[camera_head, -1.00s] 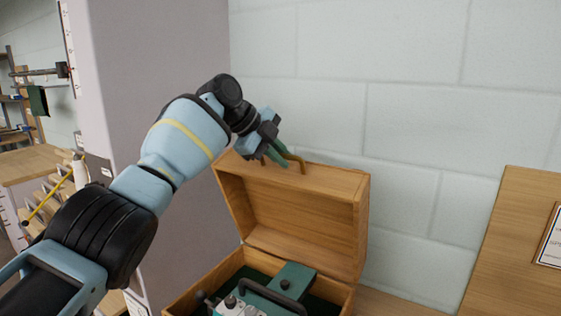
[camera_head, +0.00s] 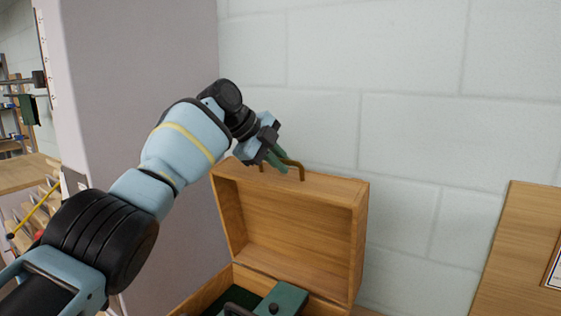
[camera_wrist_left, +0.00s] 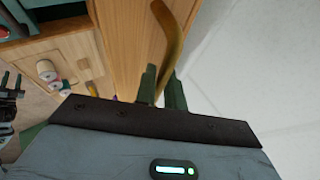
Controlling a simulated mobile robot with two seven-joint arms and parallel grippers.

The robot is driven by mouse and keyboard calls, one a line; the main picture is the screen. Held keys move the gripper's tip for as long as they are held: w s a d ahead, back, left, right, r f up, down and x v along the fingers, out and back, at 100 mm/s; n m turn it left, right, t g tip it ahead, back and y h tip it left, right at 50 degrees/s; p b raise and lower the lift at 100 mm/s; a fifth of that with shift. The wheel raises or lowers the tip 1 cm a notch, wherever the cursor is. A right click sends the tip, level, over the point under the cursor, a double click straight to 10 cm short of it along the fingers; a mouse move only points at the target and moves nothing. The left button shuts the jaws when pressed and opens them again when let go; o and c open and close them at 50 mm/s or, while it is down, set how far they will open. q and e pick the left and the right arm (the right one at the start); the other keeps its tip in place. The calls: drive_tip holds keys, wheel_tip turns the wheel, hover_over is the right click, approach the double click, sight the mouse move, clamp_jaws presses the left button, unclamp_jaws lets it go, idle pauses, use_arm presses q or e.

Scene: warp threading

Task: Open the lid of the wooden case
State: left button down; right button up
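The wooden case (camera_head: 205,293) stands with its lid (camera_head: 290,225) raised upright, its inside facing me. A brown curved handle (camera_head: 297,167) sits on the lid's upper edge and also shows in the left wrist view (camera_wrist_left: 172,30). My left gripper (camera_head: 280,165) is at this handle. In the left wrist view its green fingertips (camera_wrist_left: 162,85) are close together, with the handle running between them; they look shut on it. Part of the handle is hidden by the fingers.
A green block (camera_head: 287,297) and other parts lie in the case. A pale block wall (camera_head: 420,130) stands behind the lid, and a grey panel (camera_head: 140,80) is to the left. A wooden board (camera_head: 515,250) is at the right.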

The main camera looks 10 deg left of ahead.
use_arm(q)
drive_tip(key=c, duration=1.5)
unclamp_jaws()
drive_tip(key=shift+d+f, duration=0.1)
drive_tip(key=v, duration=0.8)
drive_tip(key=shift+c, duration=0.2)
